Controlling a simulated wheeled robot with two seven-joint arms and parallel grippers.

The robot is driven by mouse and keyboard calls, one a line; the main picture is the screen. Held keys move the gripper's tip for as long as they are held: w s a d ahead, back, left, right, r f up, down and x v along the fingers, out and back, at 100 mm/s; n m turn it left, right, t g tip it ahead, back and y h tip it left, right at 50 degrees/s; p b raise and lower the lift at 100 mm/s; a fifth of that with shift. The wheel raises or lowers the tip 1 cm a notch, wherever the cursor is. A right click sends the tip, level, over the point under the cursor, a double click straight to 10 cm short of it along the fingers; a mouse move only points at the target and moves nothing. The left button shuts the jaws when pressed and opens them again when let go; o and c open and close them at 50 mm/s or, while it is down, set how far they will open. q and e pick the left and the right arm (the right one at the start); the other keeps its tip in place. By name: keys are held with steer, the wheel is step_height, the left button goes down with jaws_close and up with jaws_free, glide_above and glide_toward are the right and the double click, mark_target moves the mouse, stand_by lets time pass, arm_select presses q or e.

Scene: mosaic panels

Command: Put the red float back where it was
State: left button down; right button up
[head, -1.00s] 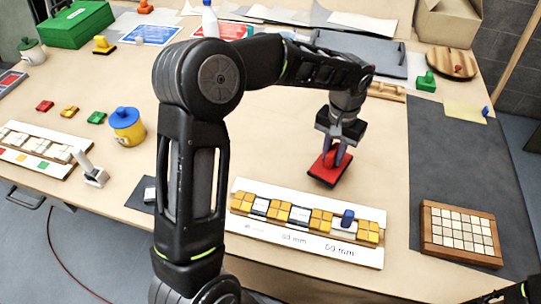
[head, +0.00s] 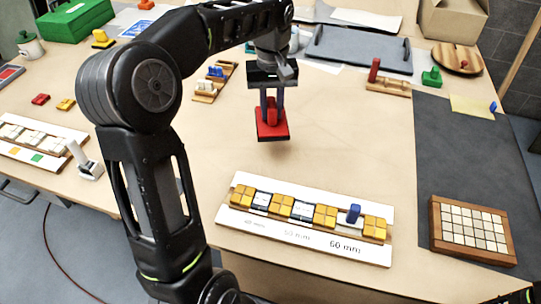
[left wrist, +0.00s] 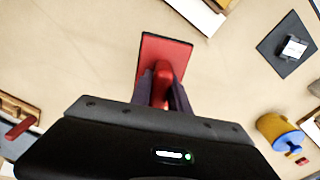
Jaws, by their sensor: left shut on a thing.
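My left gripper (head: 271,108) is shut on the handle of the red float (head: 272,131), a flat red plate with a dark edge. It holds the float over bare table, behind the mosaic panel (head: 301,237). The float also shows in the left wrist view (left wrist: 164,55), its handle between the fingers. It appears to hang clear of the tabletop, but the height is hard to tell. My right gripper is not in view.
A wooden rack with blue pieces (head: 214,82) stands left of the float, partly behind my arm. Another rack with a red peg (head: 388,88) stands at right. A green float (head: 431,77) and a yellow float (head: 102,39) sit farther back.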

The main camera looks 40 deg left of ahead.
mark_target(271, 127)
arm_select(q)
steer(key=shift+s+a+r, duration=0.1)
steer(key=shift+a+r, duration=0.05)
steer(key=shift+f+p, duration=0.4)
steer(key=shift+f, duration=2.75)
steer(key=shift+f+p, duration=0.3)
steer(key=shift+f, duration=1.6)
steer(key=shift+f, duration=0.1)
steer(key=c, duration=1.3)
jaws_free()
